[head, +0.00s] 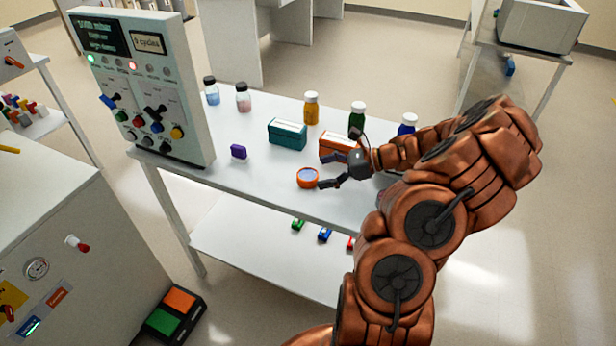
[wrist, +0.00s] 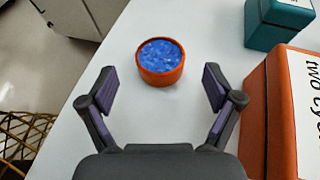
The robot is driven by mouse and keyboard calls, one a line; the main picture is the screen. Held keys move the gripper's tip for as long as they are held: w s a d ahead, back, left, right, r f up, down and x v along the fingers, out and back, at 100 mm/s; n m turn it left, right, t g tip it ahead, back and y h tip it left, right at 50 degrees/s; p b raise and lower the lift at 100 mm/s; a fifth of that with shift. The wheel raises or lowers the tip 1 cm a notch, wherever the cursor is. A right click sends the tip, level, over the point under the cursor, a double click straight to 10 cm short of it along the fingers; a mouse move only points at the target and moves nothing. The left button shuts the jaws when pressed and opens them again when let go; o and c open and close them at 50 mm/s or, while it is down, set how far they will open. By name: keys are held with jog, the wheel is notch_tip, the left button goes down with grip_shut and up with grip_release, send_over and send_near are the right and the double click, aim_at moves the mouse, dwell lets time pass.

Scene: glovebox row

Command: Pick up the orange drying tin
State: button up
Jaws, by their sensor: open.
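The orange drying tin (head: 308,179) is a small round tin near the front edge of the white table. In the wrist view the orange tin (wrist: 161,77) stands upright with blue grainy contents showing at its open top. My gripper (head: 325,181) is beside the tin on its right in the head view. In the wrist view my gripper (wrist: 160,92) is open, its two fingers spread wide. The tin lies ahead, between the lines of the fingers and a little beyond their tips, apart from both.
An orange box (wrist: 275,115) stands close to the right finger; a teal box (head: 287,134) is behind it. The table edge is close on the left in the wrist view.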

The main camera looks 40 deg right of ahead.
aim_at(311, 174)
jog(key=p+x, duration=0.1)
jog(key=x, duration=0.4)
jog(key=shift+d, duration=0.1)
jog(key=shift+c, duration=0.2)
jog(key=c, duration=1.2)
jog(key=shift+c, duration=0.2)
